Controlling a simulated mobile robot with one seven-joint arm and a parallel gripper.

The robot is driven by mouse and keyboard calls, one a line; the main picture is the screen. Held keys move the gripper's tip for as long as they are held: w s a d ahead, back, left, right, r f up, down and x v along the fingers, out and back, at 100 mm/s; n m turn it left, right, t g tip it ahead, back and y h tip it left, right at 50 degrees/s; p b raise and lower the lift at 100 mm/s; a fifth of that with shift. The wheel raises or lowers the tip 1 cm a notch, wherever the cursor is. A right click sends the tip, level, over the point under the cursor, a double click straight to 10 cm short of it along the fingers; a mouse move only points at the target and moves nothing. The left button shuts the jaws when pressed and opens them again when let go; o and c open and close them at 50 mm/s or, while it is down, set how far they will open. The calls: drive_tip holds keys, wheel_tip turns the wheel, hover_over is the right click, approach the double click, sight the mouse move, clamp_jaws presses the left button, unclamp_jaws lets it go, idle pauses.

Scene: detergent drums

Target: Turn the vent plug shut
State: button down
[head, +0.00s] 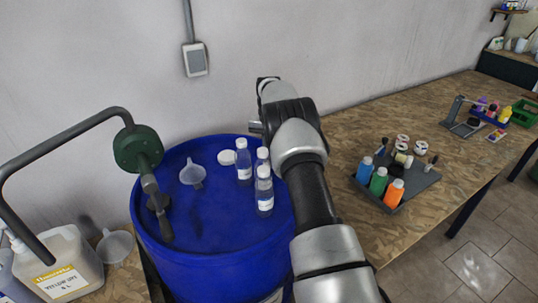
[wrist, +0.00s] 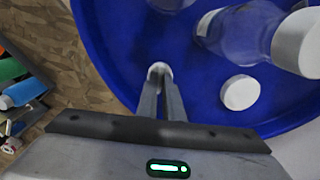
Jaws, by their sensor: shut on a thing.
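The blue drum (head: 215,220) stands at centre left in the head view; its top and rim (wrist: 110,85) fill much of the wrist view. My gripper (wrist: 161,82) points down at the drum top, inside the rim. Its fingers are close together, shut on a small pale piece, which I take to be the vent plug (wrist: 159,68). Only a pale edge of it shows between the fingertips, so I cannot tell its turn or how it sits. In the head view my arm hides the gripper and plug.
Clear white-capped bottles (head: 265,191) (wrist: 240,35) and a loose white cap (head: 226,157) (wrist: 240,92) are close by on the drum. A funnel (head: 192,174) and green-headed pump (head: 138,149) are farther left. A tray of coloured bottles (head: 412,183) is on the bench (head: 365,125).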

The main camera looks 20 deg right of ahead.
drive_tip(key=m, duration=0.4)
drive_tip(key=shift+m, duration=2.5)
drive_tip(key=c, duration=1.9)
unclamp_jaws()
drive_tip(key=shift+r, duration=0.1)
wheel_tip(320, 180, up, 17)
drive_tip(key=p, duration=0.2)
drive_tip(key=shift+r+p, duration=0.15)
drive_tip(key=shift+p, duration=0.25)
drive_tip(key=shift+r, duration=0.1)
